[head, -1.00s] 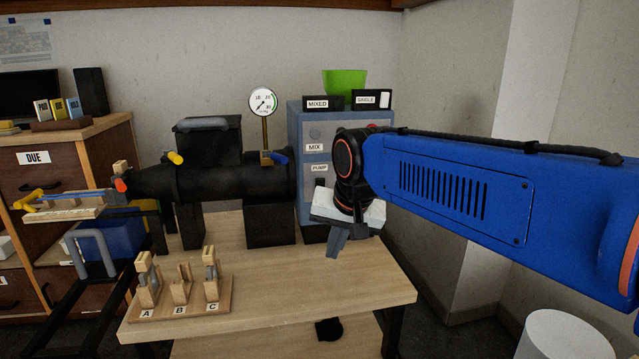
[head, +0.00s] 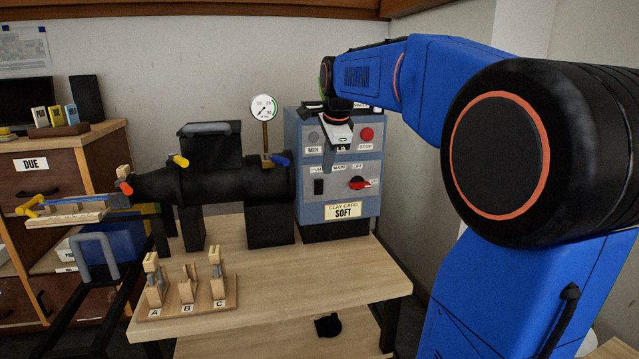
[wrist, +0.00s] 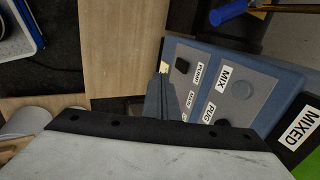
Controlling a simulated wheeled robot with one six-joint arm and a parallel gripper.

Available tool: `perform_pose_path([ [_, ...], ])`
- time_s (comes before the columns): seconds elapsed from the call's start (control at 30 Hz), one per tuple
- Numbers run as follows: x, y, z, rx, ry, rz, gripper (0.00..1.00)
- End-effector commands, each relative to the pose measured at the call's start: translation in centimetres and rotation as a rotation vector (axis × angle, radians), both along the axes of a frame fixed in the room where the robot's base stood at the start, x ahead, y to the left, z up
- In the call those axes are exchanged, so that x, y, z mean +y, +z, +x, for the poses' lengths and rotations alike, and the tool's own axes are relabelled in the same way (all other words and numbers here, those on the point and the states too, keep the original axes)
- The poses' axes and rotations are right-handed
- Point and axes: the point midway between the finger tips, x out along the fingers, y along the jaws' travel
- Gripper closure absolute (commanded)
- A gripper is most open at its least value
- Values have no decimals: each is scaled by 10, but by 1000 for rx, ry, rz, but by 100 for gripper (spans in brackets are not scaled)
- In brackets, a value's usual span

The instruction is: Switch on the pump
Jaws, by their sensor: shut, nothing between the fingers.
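The control box (head: 292,205) is blue-grey and stands at the back right of the bench. The black pump switch (head: 319,186) sits under the PUMP label at the left of its lower panel. It also shows in the wrist view (wrist: 182,66); its on or off position is too small to tell. My gripper (head: 328,168) is shut and empty, pointing down in front of the panel, just above and right of the pump switch in the head view. In the wrist view its fingers (wrist: 160,90) appear beside the PUMP label. I cannot tell the gap to the panel.
A red rotary knob (head: 358,183), a red STOP button (head: 366,135) and a grey MIX button (head: 314,136) share the panel. A black cylinder machine (head: 230,180) with a gauge (head: 264,107) stands left. A wooden A-B-C rack (head: 187,308) is at the front; the bench right of it is clear.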

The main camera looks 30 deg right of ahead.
Motion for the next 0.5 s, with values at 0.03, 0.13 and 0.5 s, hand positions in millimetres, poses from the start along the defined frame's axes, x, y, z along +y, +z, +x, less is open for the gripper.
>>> perform_pose_path([
  [0.03, -2, 0, 2, -1, -12, 5, 100],
  [0.13, -3, 1, 4, -3, -22, 9, 100],
  [0.5, -4, -2, 5, -2, -21, 9, 100],
])
